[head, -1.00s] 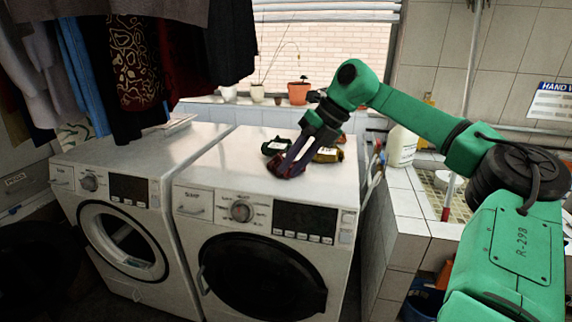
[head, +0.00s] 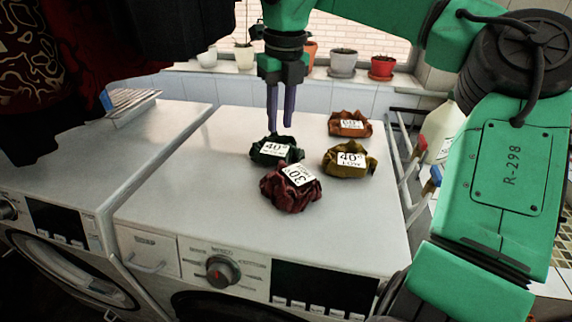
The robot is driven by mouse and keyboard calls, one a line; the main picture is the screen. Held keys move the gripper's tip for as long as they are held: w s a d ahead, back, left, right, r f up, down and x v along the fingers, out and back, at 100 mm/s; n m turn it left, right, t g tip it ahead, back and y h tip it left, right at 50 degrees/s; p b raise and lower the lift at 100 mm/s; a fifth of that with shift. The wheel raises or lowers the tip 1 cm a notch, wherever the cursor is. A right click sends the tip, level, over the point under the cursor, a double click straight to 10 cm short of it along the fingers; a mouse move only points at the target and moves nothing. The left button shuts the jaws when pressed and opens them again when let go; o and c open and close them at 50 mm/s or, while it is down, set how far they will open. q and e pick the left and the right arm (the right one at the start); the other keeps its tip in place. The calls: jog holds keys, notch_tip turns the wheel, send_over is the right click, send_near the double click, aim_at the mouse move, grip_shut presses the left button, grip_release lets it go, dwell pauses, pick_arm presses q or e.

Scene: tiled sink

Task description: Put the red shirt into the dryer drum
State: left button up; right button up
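The crumpled dark red shirt (head: 291,187), with a white "30°" label, lies on top of the right-hand white machine (head: 190,180). My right gripper (head: 281,128) points straight down behind it, over the back of the dark green bundle. Its two purple fingers are apart with nothing between them. The left-hand machine (head: 120,155) shows part of its round glass door (head: 75,270). The right-hand machine's dark door shows only its top edge. I cannot tell which one is the dryer; neither drum's inside shows clearly. My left gripper is not in view.
Dark green (head: 275,150), mustard (head: 350,159) and orange (head: 349,124) labelled bundles lie close to the red shirt. Hanging dark clothes (head: 130,40) fill the upper left. A white rack (head: 400,165) stands along the right edge. The machine top's left half is clear.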

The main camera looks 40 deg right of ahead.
jog(key=p, duration=0.2)
send_near(278, 173)
jog(key=s+a, duration=0.1)
jog(key=f, duration=0.2)
jog(key=w+f, duration=0.1)
jog(key=shift+d+f, duration=0.35)
jog(key=shift+f, duration=0.05)
jog(key=f, duration=0.1)
jog(key=f+p, duration=0.1)
jog(key=f, duration=0.1)
jog(key=f+p, duration=0.1)
jog(key=shift+w+d+f, duration=0.15)
jog(key=shift+w+d, duration=0.1)
jog(key=shift+w, duration=0.05)
jog(key=shift+a+f, duration=0.1)
jog(key=shift+f, duration=0.15)
grip_shut()
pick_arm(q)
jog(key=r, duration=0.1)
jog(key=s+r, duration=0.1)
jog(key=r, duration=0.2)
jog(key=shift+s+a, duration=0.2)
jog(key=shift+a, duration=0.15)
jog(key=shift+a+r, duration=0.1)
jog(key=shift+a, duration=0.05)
